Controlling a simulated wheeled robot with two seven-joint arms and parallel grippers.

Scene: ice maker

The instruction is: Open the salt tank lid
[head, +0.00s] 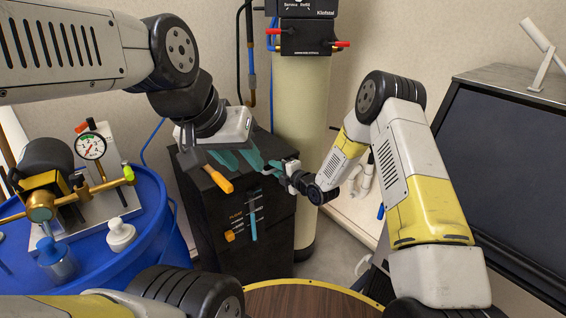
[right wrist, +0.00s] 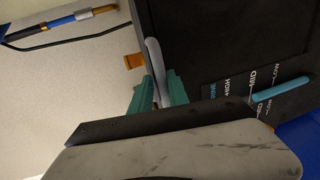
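The black salt tank (head: 212,205) stands upright in the middle of the head view, with a level scale and blue pointer on its front; its dark front also fills much of the right wrist view (right wrist: 225,45). Its lid is largely hidden by my grippers, so I cannot tell its position. My left gripper (head: 228,160) is over the tank top with teal fingers pointing down; their gap is unclear. My right gripper (head: 272,163) reaches in from the right at the tank's upper edge. In the right wrist view its teal fingers (right wrist: 157,92) flank a pale grey strip; contact is unclear.
A cream cylinder (head: 301,100) with a black control head stands behind the tank. A blue barrel (head: 150,215) with a gauge and pump is at left. A black-fronted machine (head: 505,150) is at right. An orange piece (head: 218,180) shows near the tank top.

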